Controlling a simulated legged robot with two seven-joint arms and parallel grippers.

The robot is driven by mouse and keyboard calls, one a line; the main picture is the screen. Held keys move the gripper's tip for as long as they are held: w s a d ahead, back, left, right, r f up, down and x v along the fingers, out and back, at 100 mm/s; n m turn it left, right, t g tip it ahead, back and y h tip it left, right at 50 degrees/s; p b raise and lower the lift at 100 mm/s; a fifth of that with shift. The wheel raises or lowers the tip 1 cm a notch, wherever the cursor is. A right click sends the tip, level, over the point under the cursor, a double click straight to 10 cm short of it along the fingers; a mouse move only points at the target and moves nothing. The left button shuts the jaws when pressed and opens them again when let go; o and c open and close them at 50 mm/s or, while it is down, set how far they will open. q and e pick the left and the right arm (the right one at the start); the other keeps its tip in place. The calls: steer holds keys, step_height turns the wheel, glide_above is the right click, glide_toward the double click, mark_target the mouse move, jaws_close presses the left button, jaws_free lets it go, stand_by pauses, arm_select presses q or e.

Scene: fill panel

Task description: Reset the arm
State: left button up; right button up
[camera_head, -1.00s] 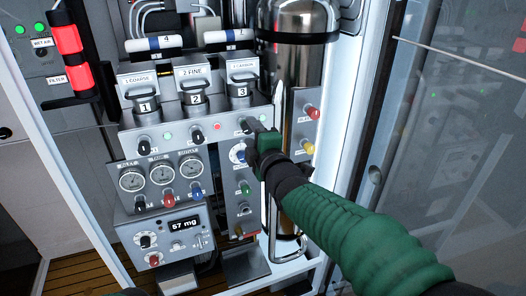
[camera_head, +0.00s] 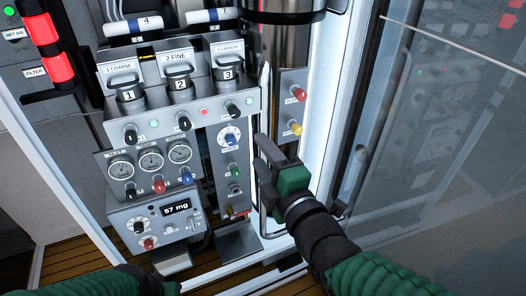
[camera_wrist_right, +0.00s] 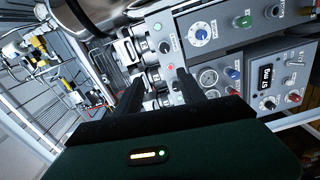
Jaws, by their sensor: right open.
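My right arm with its green sleeve comes in from the lower right in the head view. My right gripper (camera_head: 264,158) is open and empty, in front of the lower part of the steel cylinder, to the right of the control panel (camera_head: 200,150). In the right wrist view its two dark fingers (camera_wrist_right: 160,90) stand apart with nothing between them, and the panel lies beyond them. Part of my left arm's green sleeve shows at the bottom left of the head view; its gripper is out of the picture.
The panel carries three numbered canisters (camera_head: 178,80), gauges (camera_head: 151,161), knobs and a display (camera_head: 176,208) reading 57 mg. A steel cylinder (camera_head: 283,50) stands to its right. A white frame post (camera_head: 345,95) and glass door (camera_head: 440,130) bound the right side.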

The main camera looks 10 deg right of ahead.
steer(key=shift+w+d+f, duration=0.1)
steer(key=s+d+f+m+g+h+p, duration=0.1)
steer(key=d+f+m+g+h+p, duration=0.15)
steer(key=d+f+m, duration=0.35)
steer(key=s+d+f+m+g+h+p, duration=0.1)
steer(key=f+m+g+p, duration=0.2)
steer(key=f, duration=0.5)
steer(key=s+d+f+m+g+h+p, duration=0.2)
steer(key=s+d+f+m+g, duration=0.5)
steer(key=s+f+m+g, duration=0.2)
steer(key=s+f+m, duration=0.1)
steer(key=s+m, duration=0.1)
steer(key=s, duration=0.1)
steer(key=shift+s+d+f, duration=0.2)
steer(key=shift+d+f, duration=0.05)
